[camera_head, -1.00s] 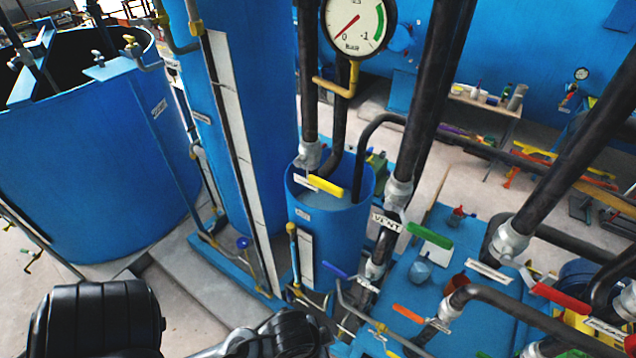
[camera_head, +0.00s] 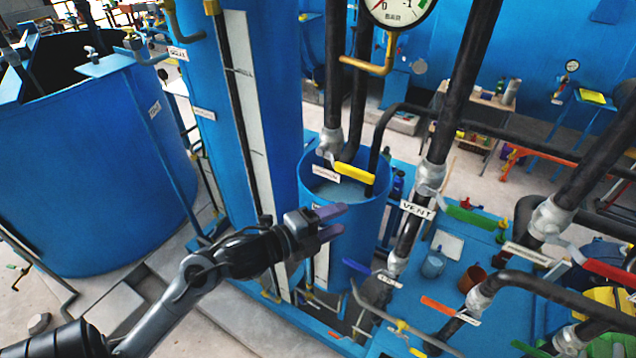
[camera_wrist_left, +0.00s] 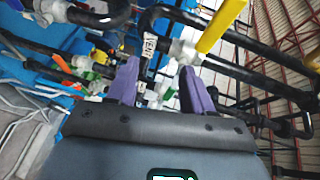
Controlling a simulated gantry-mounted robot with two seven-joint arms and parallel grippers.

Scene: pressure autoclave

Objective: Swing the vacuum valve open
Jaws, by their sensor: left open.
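A valve with a yellow lever (camera_head: 354,172) sits on a black pipe above the small open blue tank. The white label (camera_head: 326,174) beside it is too small to read surely. The yellow lever points right and slightly down in the head view. In the left wrist view a yellow lever (camera_wrist_left: 221,25) shows large at the upper right, beyond the fingers. My left gripper (camera_head: 338,222) is open and empty, with purple fingers, in front of the small tank and below the yellow lever, apart from it. It also shows in the left wrist view (camera_wrist_left: 160,78). My right gripper is out of view.
The small blue tank (camera_head: 345,225) stands behind the gripper. A pressure gauge (camera_head: 400,8) is above. A VENT label (camera_head: 417,210), a green lever (camera_head: 471,217), a blue lever (camera_head: 357,266) and an orange lever (camera_head: 437,306) lie to the right among black pipes.

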